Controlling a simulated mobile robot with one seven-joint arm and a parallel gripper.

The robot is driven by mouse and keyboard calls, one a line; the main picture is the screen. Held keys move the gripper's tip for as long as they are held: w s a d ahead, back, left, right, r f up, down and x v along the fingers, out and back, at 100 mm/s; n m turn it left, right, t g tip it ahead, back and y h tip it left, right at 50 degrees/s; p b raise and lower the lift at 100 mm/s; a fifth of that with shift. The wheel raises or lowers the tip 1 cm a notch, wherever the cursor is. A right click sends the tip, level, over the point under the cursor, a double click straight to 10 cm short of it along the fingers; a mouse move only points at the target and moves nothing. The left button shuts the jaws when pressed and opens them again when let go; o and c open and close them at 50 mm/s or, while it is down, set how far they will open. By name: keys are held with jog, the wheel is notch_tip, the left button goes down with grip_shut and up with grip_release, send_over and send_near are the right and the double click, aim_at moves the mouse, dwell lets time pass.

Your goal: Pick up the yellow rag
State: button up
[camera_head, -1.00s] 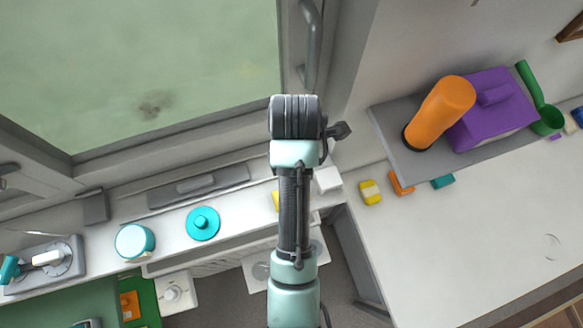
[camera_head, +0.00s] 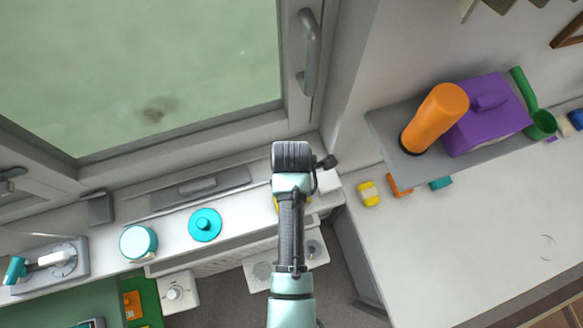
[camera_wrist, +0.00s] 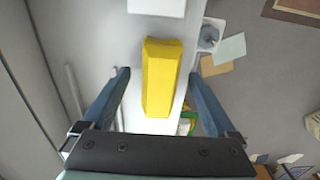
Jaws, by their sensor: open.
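The yellow rag (camera_wrist: 161,80) shows in the wrist view as a long folded yellow block on the pale sill. It lies between the two dark blue fingers of my gripper (camera_wrist: 158,75), with a gap on each side. The fingers are apart and hold nothing. In the head view, only a small yellow edge of the rag (camera_head: 276,203) shows beside my arm, which hides the rest. The fingers themselves are hidden in that view.
A white block (camera_wrist: 157,6) sits just beyond the rag. A teal lid (camera_head: 205,225) and teal-white pot (camera_head: 138,242) stand left on the sill. A yellow-white item (camera_head: 368,194) lies on the right counter. The window frame and its handle (camera_head: 310,52) are behind.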

grip_shut()
dwell(0.3)
notch_tip(320, 180, up, 10)
jog(key=shift+r+b, duration=0.1)
jog(key=shift+b, duration=0.65)
